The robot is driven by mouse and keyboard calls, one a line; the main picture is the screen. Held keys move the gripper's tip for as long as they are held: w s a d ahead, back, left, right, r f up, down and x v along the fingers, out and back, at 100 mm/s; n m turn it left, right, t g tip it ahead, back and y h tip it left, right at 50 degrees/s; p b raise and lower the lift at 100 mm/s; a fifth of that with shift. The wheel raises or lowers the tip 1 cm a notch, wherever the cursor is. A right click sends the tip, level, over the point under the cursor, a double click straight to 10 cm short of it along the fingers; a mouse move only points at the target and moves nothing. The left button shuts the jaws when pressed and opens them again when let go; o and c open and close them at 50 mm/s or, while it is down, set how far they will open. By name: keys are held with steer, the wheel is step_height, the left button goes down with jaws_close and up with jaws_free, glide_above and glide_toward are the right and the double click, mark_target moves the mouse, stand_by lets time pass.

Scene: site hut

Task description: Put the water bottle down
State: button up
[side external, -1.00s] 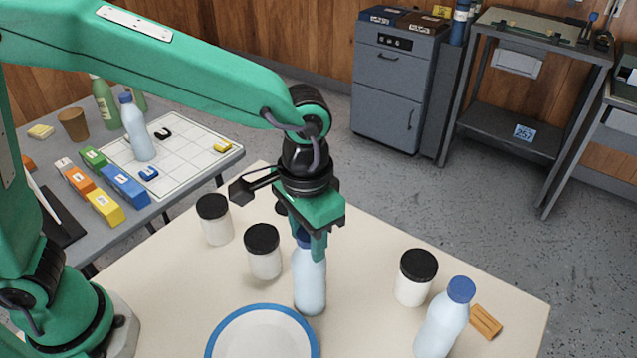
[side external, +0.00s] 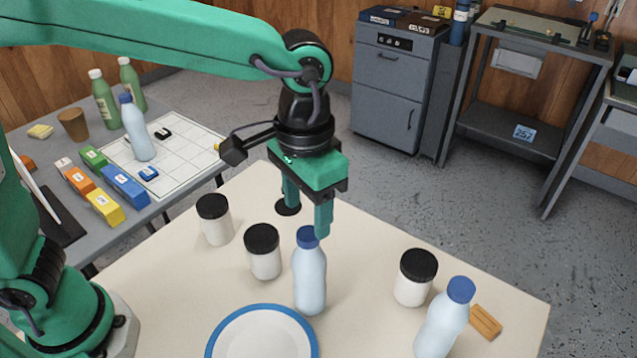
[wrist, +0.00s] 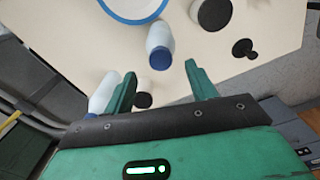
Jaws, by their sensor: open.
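A pale blue water bottle (side external: 310,280) with a blue cap stands upright on the cream table, just behind the blue-rimmed plate. My gripper (side external: 306,220) is open above it, with its fingers apart and the fingertips near cap height or higher. In the wrist view the bottle (wrist: 159,38) lies ahead of the gap between the open fingers of my gripper (wrist: 159,72), with nothing held. A second similar bottle (side external: 440,320) stands at the front right; it shows partly behind the left finger in the wrist view (wrist: 102,93).
White jars with black lids stand left of the bottle (side external: 263,255) (side external: 214,222) and right of it (side external: 414,280). A blue-rimmed plate (side external: 263,312) is in front. A small wooden block (side external: 485,321) lies at right. A dark round object (side external: 286,209) sits at the table's back.

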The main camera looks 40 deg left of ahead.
step_height(320, 180, up, 6)
stand_by(0.4)
steer(key=shift+a, duration=0.1)
stand_by(0.4)
